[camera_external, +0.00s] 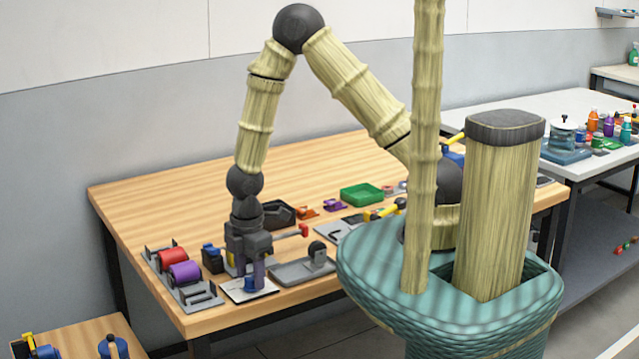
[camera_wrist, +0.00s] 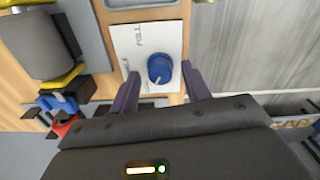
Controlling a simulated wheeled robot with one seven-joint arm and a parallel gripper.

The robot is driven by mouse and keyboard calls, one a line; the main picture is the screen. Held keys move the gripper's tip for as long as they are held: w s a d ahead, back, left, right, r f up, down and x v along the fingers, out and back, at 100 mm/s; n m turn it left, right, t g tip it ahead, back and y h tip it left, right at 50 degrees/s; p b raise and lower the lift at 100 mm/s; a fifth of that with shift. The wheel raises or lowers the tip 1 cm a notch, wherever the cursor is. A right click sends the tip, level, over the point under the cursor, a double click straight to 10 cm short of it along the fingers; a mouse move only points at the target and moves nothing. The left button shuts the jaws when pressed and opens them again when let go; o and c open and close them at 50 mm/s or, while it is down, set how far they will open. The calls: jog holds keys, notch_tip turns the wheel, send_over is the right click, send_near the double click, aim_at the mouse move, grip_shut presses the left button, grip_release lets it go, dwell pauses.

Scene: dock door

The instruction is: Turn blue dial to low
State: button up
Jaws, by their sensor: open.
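The blue dial (camera_external: 250,284) stands on a white plate (camera_external: 268,291) near the table's front edge. In the wrist view the dial (camera_wrist: 160,69) has a pale pointer mark toward its lower left. Small dark lettering shows on the plate (camera_wrist: 152,36) in the wrist view, too blurred to read surely. My gripper (camera_external: 251,275) points down over the dial with its jaws open. In the wrist view my gripper (camera_wrist: 159,72) has one finger on each side of the dial, with a gap visible on both sides. One finger partly hides the dial in the external view.
A grey rack with red (camera_external: 171,258) and purple (camera_external: 185,272) rollers lies left of the plate. A grey fixture (camera_external: 300,270) lies close on its right. A red-tipped lever (camera_external: 303,230) and a green tray (camera_external: 361,194) are farther back. The table's left rear is clear.

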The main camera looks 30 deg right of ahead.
aim_at(246, 280)
notch_tip(246, 280, up, 17)
jog(key=p, duration=0.2)
dwell(0.5)
jog(key=s+a+f+n+t+h+b, duration=0.1)
jog(key=s+a+h, duration=0.1)
jog(key=a+h, duration=0.2)
jog(key=a, duration=0.3)
jog(key=shift+b, duration=0.4)
jog(key=x, duration=1.1)
jog(key=p+x, duration=0.1)
jog(key=x, duration=0.5)
jog(key=shift+w+d+f, duration=0.1)
jog(key=shift+w+d, duration=0.1)
jog(key=shift+d, duration=0.15)
